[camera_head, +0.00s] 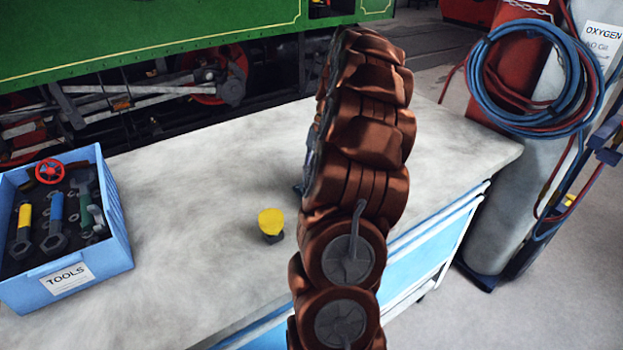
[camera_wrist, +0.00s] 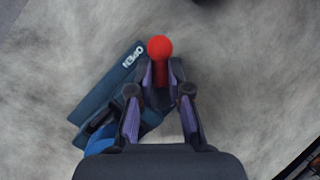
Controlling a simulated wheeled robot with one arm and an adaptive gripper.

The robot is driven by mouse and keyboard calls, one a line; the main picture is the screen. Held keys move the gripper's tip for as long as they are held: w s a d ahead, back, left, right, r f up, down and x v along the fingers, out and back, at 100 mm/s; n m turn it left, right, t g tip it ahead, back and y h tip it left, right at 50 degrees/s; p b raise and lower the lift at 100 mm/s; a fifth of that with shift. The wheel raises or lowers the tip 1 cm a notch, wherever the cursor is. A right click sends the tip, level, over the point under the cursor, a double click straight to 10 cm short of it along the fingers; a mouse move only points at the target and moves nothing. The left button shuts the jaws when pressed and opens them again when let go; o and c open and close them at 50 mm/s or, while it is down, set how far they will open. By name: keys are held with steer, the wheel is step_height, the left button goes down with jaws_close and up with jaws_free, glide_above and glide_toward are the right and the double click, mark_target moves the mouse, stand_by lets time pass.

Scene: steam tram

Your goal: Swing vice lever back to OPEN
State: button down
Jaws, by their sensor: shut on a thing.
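The vice (camera_wrist: 108,103) shows in the wrist view as a dark blue body on the worktop, with the word OPEN on its upper part. Its lever ends in a red ball knob (camera_wrist: 159,48). My gripper (camera_wrist: 160,80) reaches over the vice with its fingers on both sides of the lever just below the knob, and it is shut on the lever. Much of the lever and vice is hidden by my gripper. In the head view my brown arm covers nearly all of the vice, and my gripper is hidden there.
The grey worktop (camera_head: 190,190) is mostly bare. A blue TOOLS crate (camera_head: 115,262) stands at the left, and a small yellow-topped object (camera_head: 271,222) stands left of my arm. Gas cylinders with coiled hoses (camera_head: 530,80) stand beyond the right edge. A green tram (camera_head: 150,30) is behind.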

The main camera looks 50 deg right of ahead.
steer(key=shift+f, duration=0.1)
steer(key=c, duration=1.1)
jaws_free()
